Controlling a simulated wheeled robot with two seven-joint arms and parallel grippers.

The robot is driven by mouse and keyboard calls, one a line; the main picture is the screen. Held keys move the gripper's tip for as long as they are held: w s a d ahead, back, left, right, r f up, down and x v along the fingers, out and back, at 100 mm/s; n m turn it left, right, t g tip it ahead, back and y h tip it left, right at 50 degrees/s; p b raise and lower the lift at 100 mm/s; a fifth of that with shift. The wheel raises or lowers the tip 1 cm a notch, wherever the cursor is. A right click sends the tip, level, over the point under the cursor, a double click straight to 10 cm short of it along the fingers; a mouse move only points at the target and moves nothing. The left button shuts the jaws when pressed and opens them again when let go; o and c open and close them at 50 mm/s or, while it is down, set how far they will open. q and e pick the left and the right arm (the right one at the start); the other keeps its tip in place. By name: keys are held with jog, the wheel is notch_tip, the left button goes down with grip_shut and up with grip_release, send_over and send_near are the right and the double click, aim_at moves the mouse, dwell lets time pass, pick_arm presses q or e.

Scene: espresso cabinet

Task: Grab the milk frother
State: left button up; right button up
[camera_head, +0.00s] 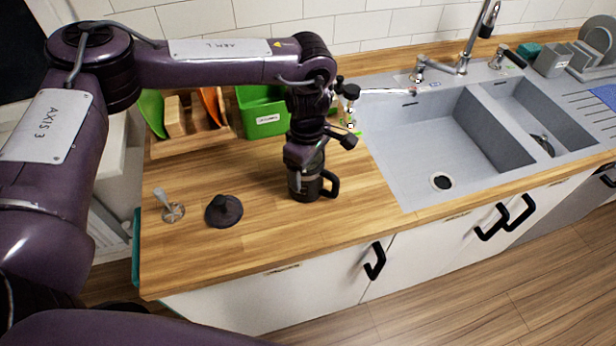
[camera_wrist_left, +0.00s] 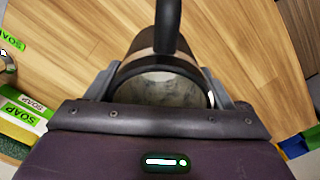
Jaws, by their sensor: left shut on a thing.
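The milk frother (camera_head: 304,184) is a dark jug with a black side handle, upright on or just above the wooden counter left of the sink. My left gripper (camera_head: 308,160) reaches down over it from above, its jaws shut on the jug's upper part. In the left wrist view the frother (camera_wrist_left: 165,88) sits between the two grey fingers (camera_wrist_left: 160,90), with its glassy round opening toward the camera and its handle pointing up in the picture. The frother's base is too small to tell whether it touches the counter. My right gripper is not in view.
A dark conical lid-like object (camera_head: 224,211) and a small metal tool (camera_head: 170,208) stand on the counter to the left. A green bin (camera_head: 263,112) and a wooden holder (camera_head: 190,140) are behind. The sink (camera_head: 440,135) lies right. The front counter is clear.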

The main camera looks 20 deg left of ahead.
pick_arm(q)
jog(key=shift+w+r, duration=0.1)
jog(key=shift+r, duration=0.05)
jog(key=shift+r, duration=0.65)
jog(key=shift+r+b, duration=0.5)
jog(key=shift+r, duration=8.55)
